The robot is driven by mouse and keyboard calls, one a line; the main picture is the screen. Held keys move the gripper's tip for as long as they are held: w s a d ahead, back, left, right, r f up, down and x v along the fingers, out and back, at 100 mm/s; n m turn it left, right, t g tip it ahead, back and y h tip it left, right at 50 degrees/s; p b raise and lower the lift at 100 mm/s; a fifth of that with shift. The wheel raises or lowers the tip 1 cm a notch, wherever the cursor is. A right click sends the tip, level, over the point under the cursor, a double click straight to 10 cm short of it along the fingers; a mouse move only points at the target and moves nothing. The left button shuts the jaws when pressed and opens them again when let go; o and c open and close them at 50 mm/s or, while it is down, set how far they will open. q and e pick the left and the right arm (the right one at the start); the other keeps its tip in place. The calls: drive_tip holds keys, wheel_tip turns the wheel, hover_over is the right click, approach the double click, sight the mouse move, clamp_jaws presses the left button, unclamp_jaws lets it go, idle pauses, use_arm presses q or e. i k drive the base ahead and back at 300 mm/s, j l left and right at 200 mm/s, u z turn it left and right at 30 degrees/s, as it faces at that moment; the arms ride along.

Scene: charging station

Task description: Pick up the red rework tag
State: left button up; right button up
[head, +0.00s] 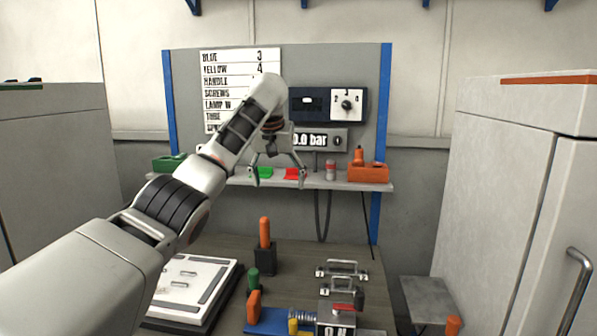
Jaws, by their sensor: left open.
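The red rework tag (291,174) lies flat on the grey shelf (345,184) at the back of the station. My left gripper (277,176) is in front of the shelf, its two fingers spread apart and pointing down. Its right finger overlaps the red tag in the picture; I cannot tell whether it touches. A green tag (265,172) lies to the left of the red one, between the fingers in the picture. Nothing shows held in the left gripper. My right gripper is not in view.
On the shelf, a small red-and-grey cylinder (331,170) and an orange holder (368,172) stand right of the tags; a green holder (168,162) is at the left. Below, the bench holds an orange-handled tool (264,232), a white panel (190,287) and metal handles (342,268).

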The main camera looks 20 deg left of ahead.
sight(292, 174)
drive_tip(key=i+j, duration=0.2)
drive_tip(key=i, duration=0.35)
drive_tip(key=i+j, duration=0.2)
drive_tip(key=i, duration=0.3)
